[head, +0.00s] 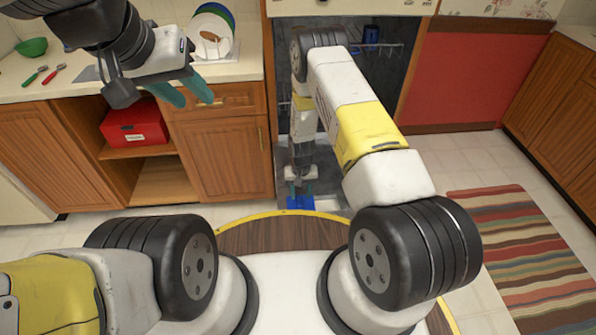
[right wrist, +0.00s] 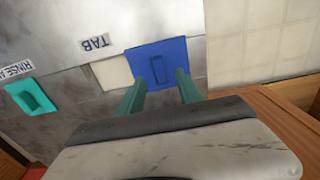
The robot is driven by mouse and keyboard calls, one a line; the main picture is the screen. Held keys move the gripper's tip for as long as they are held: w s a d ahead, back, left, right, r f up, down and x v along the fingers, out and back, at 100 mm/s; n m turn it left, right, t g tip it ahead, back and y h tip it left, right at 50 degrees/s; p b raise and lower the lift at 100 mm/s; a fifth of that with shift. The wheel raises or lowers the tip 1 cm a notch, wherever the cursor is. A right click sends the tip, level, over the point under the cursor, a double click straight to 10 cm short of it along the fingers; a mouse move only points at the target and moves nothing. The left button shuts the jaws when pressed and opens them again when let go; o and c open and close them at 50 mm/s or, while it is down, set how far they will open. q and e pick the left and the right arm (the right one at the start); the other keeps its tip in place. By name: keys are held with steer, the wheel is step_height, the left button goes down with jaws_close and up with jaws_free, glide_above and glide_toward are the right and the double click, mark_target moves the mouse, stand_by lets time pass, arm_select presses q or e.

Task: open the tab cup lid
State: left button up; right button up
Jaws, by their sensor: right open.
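The blue tab cup lid (right wrist: 160,52) lies on the grey metal inner face of the lowered dishwasher door (right wrist: 60,128). It has a raised rectangular outline in its middle. A cream square (right wrist: 112,72) lies beside it, below the TAB label (right wrist: 95,43); I cannot tell whether this is the open cup. The lid also shows in the head view (head: 300,202). My right gripper (right wrist: 158,85) is open, its teal fingers apart at the lid's near edge with nothing between them. Contact is unclear. My left gripper (head: 198,101) is open and empty in front of the left counter.
A teal rinse aid lid (right wrist: 32,95) sits left on the door. A red box (head: 135,125) stands on a cabinet shelf. Plates (head: 212,35), a green bowl (head: 32,47) and small utensils are on the counter. A striped rug (head: 520,250) lies on the right floor.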

steer(key=shift+r, duration=1.95)
steer(key=w+r+t, duration=0.1)
steer(key=w+r, duration=0.2)
steer(key=r, duration=1.2)
step_height(320, 180, up, 18)
steer(key=t+y, duration=0.2)
glide_above(301, 201)
steer(key=d, duration=0.3)
steer(key=s+d+r+t, duration=0.1)
steer(key=s+d+r, duration=0.1)
steer(key=s+r, duration=0.8)
steer(key=s+d+r+t, duration=0.2)
steer(key=s+d+r, duration=0.1)
steer(key=s+r, duration=0.8)
steer(key=s, duration=0.3)
